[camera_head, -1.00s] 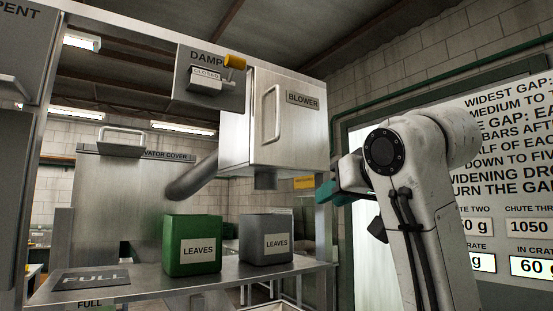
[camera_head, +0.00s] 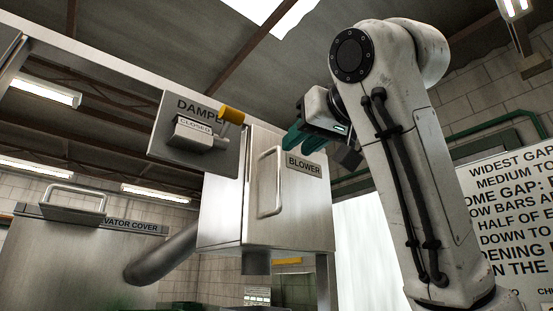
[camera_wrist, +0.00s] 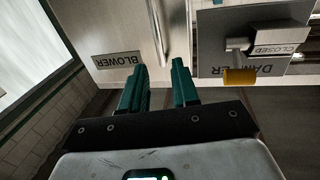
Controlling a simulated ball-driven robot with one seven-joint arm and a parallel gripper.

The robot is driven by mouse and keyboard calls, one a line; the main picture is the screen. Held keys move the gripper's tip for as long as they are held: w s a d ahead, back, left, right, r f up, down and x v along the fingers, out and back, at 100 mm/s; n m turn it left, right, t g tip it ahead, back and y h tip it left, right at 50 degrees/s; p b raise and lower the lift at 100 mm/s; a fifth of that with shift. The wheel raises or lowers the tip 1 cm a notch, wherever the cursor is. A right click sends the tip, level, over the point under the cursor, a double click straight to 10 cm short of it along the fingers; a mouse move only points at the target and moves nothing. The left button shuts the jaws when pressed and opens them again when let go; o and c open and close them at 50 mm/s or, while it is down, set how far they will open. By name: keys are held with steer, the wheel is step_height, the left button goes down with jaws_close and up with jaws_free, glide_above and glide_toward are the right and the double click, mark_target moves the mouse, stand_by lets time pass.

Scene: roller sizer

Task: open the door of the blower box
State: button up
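The blower box (camera_head: 222,210) is a pale metal cabinet on the frame, and its door (camera_head: 300,205) looks shut. The door carries a vertical bar handle (camera_head: 263,185) near its left edge and a BLOWER label (camera_head: 304,166). My gripper (camera_head: 300,142) has teal fingers and is in front of the door's upper part, right of the handle in the head view. In the wrist view my gripper's fingers (camera_wrist: 160,82) are apart with nothing between them. There the handle (camera_wrist: 157,30) lies beyond the fingertips, roughly in line with the gap and apart from it.
A damper panel (camera_head: 165,140) with a CLOSED plate and a yellow-tipped lever (camera_head: 231,115) sits left of the door; it also shows in the wrist view (camera_wrist: 250,15). A slanted pipe (camera_head: 160,255) runs below the box. A sign board (camera_head: 510,220) is at the right.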

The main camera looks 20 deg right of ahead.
mark_target(281, 160)
steer(key=w+p, duration=0.1)
steer(key=w, duration=0.1)
steer(key=w+p, duration=0.1)
steer(key=w, duration=0.4)
steer(key=shift+w+a+p, duration=0.15)
steer(key=shift+a+p, duration=0.25)
steer(key=shift+w+a, duration=0.1)
steer(key=shift+w, duration=0.55)
steer(key=shift+c, duration=0.2)
jaws_close()
